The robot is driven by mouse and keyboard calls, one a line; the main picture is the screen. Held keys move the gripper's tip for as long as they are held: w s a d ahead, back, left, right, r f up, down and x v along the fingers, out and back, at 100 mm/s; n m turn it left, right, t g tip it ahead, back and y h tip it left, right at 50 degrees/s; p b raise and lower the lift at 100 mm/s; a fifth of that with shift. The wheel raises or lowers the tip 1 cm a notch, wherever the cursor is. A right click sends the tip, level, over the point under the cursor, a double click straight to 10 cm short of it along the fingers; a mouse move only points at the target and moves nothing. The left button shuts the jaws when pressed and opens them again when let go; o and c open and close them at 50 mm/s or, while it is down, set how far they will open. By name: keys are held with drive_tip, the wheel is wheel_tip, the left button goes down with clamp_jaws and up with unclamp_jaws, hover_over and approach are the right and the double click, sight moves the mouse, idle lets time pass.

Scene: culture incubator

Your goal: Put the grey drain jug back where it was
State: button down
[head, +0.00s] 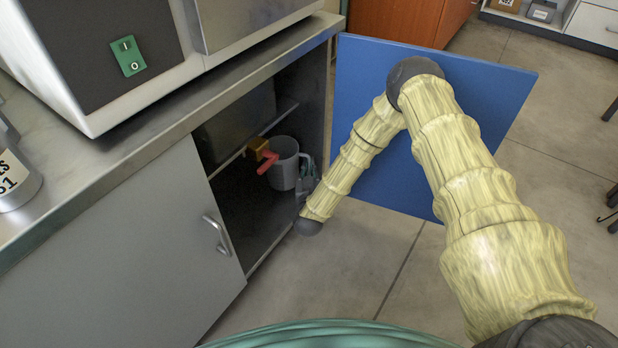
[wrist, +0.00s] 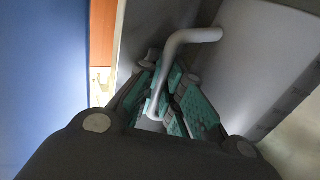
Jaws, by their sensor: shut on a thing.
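The grey drain jug (head: 284,163) is inside the open cabinet under the counter, close to the right side of the opening. It looks upright in the head view. A red-handled valve (head: 267,162) on a brass-coloured body (head: 257,148) is just in front of or above its left side; I cannot tell the exact gap. My gripper (head: 308,178) is at the jug's right side. In the wrist view its green-padded fingers (wrist: 165,103) are shut on the jug's handle (wrist: 181,42), with the jug's wall (wrist: 262,60) to the right. The jug's base is partly hidden.
A blue door (head: 480,100) stands open to the right, behind my arm. A grey cabinet door (head: 110,245) with a handle (head: 217,235) closes the left part. The steel counter (head: 130,145) carries a machine (head: 120,45). The floor in front is clear.

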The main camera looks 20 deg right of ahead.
sight(309, 174)
drive_tip(key=shift+f+b, duration=1.35)
drive_tip(key=shift+f, duration=0.5)
drive_tip(key=c, duration=1.6)
unclamp_jaws()
drive_tip(key=shift+o, duration=0.2)
